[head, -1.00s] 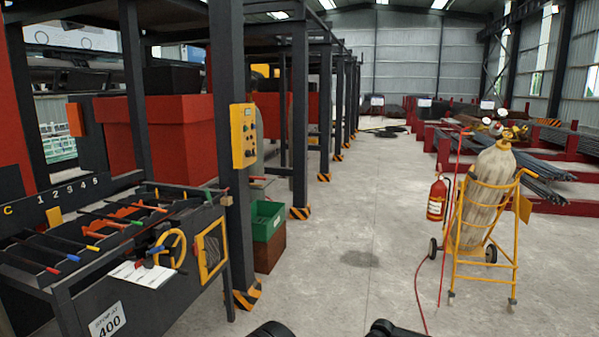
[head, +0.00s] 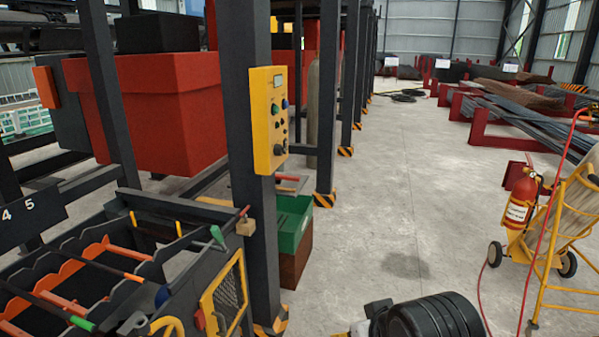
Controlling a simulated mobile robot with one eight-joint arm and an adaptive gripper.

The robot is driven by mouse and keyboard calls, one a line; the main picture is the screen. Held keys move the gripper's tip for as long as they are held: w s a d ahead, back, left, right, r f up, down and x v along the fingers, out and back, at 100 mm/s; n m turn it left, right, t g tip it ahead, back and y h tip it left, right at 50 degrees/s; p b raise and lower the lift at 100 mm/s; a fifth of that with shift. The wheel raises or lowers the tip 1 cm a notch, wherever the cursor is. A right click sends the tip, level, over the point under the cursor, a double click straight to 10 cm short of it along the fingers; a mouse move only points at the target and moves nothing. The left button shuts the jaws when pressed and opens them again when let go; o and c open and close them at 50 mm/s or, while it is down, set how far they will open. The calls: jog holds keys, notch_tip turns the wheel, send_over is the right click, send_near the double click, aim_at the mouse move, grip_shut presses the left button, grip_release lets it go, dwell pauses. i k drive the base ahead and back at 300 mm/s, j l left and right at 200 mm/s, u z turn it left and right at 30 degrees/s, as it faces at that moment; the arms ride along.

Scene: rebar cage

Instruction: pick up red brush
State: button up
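I cannot make out a red brush for certain. A small red-topped item (head: 287,177) lies on a ledge just above the green crate (head: 293,226), behind the post; it is too small to identify. A thin red-tipped tool (head: 243,212) stands by a small wooden block at the rack's corner. A black rounded part of my own arm shows at the bottom centre. My gripper's fingers are not in view.
A dark post with a yellow control box (head: 269,118) stands beside the rack. The green crate sits on a brown box (head: 297,262). The concrete floor between is clear.

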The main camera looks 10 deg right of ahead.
aim_at(278, 177)
jog(key=u, duration=3.25)
jog(key=z, duration=3.25)
jog(key=i+l+u, duration=0.1)
jog(key=i+l, duration=0.2)
jog(key=i+l+u, duration=0.15)
jog(key=i+l, duration=0.2)
jog(key=i, duration=0.2)
jog(key=i+l+u, duration=0.1)
jog(key=i+l, duration=0.25)
jog(key=i+l+u, duration=0.1)
jog(key=i+l, duration=0.3)
jog(key=i+l+u, duration=0.15)
jog(key=i+l, duration=0.2)
jog(key=i+l+u, duration=0.1)
jog(key=i+l, duration=0.25)
jog(key=l, duration=0.25)
jog(key=i+l+u, duration=0.1)
jog(key=i+l, duration=0.2)
jog(key=l, duration=0.2)
jog(key=i+l+u, duration=0.15)
jog(key=i+l, duration=0.15)
jog(key=l, duration=0.2)
